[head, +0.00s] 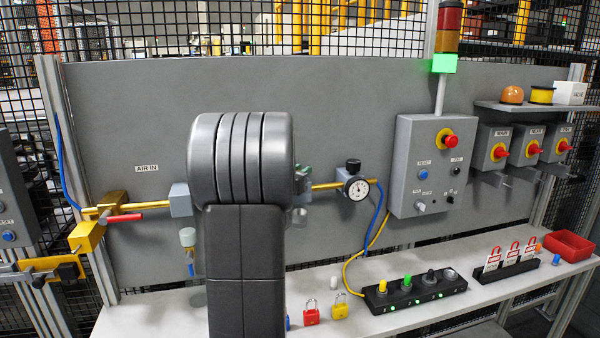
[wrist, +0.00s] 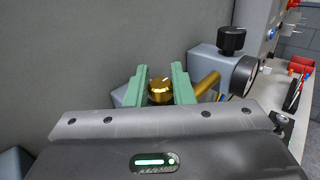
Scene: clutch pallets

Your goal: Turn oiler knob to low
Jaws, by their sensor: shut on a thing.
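The oiler knob (wrist: 160,92) is a round brass knob with a pale mark on its top, seen in the wrist view. My gripper (wrist: 161,82) has its two green fingers on either side of the knob, shut on it. In the head view my arm hides the knob and most of the oiler; a bit of my gripper (head: 304,174) shows at the arm's right edge. I cannot read any low or high marking around the knob.
A brass pipe (head: 328,186) runs right to a grey block with a black knob (head: 353,165) and a pressure gauge (head: 357,189). A red-handled valve (head: 120,218) is at left. Padlocks (head: 311,312) stand on the bench below. The grey panel (wrist: 60,60) is close behind.

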